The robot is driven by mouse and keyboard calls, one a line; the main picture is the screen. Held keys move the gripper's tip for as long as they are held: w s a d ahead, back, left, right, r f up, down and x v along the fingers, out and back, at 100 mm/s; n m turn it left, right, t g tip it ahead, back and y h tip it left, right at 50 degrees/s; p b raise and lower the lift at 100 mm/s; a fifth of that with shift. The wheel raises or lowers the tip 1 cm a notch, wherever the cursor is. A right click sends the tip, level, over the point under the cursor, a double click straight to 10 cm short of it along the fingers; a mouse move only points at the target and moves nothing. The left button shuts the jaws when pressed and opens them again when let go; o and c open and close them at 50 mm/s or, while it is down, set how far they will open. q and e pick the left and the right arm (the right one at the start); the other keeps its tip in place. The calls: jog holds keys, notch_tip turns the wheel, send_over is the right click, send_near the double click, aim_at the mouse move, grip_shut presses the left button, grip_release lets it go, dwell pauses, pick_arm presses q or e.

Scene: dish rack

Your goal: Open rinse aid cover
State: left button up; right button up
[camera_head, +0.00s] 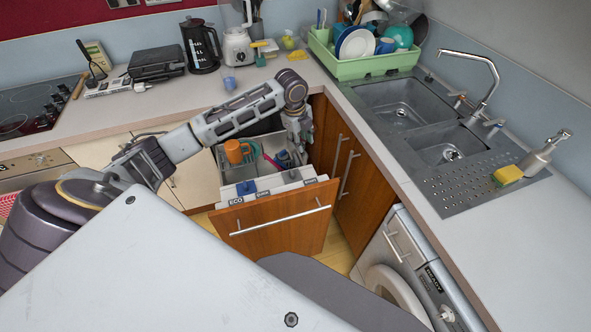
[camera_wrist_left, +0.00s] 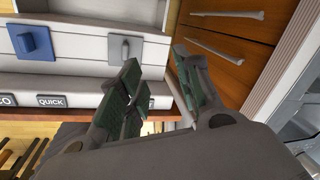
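The open dishwasher door (camera_head: 275,218) has a white inner panel along its top, with a blue cover (camera_head: 246,187) and a grey cover to its right. In the left wrist view the blue cover (camera_wrist_left: 31,42) and the grey cover (camera_wrist_left: 125,47) each have a raised tab. I cannot tell for certain which one is the rinse aid cover. My left gripper (camera_head: 297,140) points down by the right side of the open dishwasher. In its wrist view its green-padded fingers (camera_wrist_left: 157,68) are apart with nothing between them; one overlaps the grey cover's lower right. My right gripper is not in view.
The rack holds an orange mug (camera_head: 235,151) and other dishes beside my left gripper. Wooden cabinet doors with handles (camera_head: 348,175) stand close to its right. A washing machine (camera_head: 412,262) is at the lower right. The sink counter (camera_head: 455,235) lies beyond.

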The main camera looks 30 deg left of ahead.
aim_at(292, 172)
pick_arm(q)
jog(key=shift+s+a+f+m+g+y, duration=0.15)
jog(key=shift+s+a+m+g, duration=0.15)
jog(key=shift+s+m, duration=0.5)
jog(key=shift+s+a+m+g+y, duration=0.15)
jog(key=shift+s+m+g, duration=0.3)
jog(key=shift+m, duration=0.55)
jog(key=shift+s+a+f+m+g+y, duration=0.1)
jog(key=shift+s+a+m+g, duration=0.2)
jog(key=shift+s+m, duration=0.55)
jog(key=shift+r, duration=0.1)
jog(key=shift+w+f, duration=0.1)
jog(key=shift+f, duration=0.1)
jog(key=shift+f, duration=6.75)
grip_shut()
